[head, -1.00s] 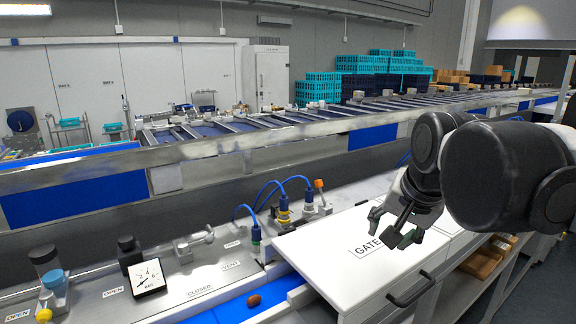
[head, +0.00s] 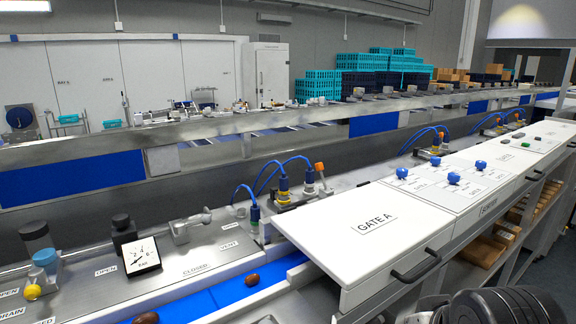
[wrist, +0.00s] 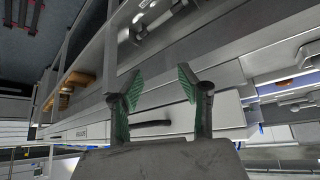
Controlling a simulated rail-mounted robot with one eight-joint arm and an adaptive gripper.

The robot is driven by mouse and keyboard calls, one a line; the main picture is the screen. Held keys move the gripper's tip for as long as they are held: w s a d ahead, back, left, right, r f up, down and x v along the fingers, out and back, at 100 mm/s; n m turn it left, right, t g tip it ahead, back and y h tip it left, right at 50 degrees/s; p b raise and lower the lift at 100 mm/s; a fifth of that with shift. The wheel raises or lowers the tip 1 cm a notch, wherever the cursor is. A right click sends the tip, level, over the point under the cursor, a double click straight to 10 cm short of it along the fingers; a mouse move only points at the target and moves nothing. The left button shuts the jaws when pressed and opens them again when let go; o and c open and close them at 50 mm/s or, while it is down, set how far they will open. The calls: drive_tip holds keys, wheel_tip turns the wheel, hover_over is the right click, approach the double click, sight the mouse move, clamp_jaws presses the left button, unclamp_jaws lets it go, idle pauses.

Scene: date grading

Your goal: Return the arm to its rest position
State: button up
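My gripper (wrist: 158,95) shows in the wrist view with its two green-padded fingers apart and nothing between them. Beyond the fingers is the front of the bench, with a dark drawer handle. In the head view only a dark part of my arm shows at the bottom right edge, below the white GATE A panel (head: 375,226). The fingers cannot be made out there.
A brown date (head: 252,280) lies on the blue belt (head: 228,288), and another (head: 146,318) is at the bottom edge. Blue knobs (head: 453,178) stand on the panel to the right. Shelves with brown boxes (head: 487,252) are under the bench.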

wheel_tip(320, 180, down, 9)
drive_tip(key=b, duration=0.7)
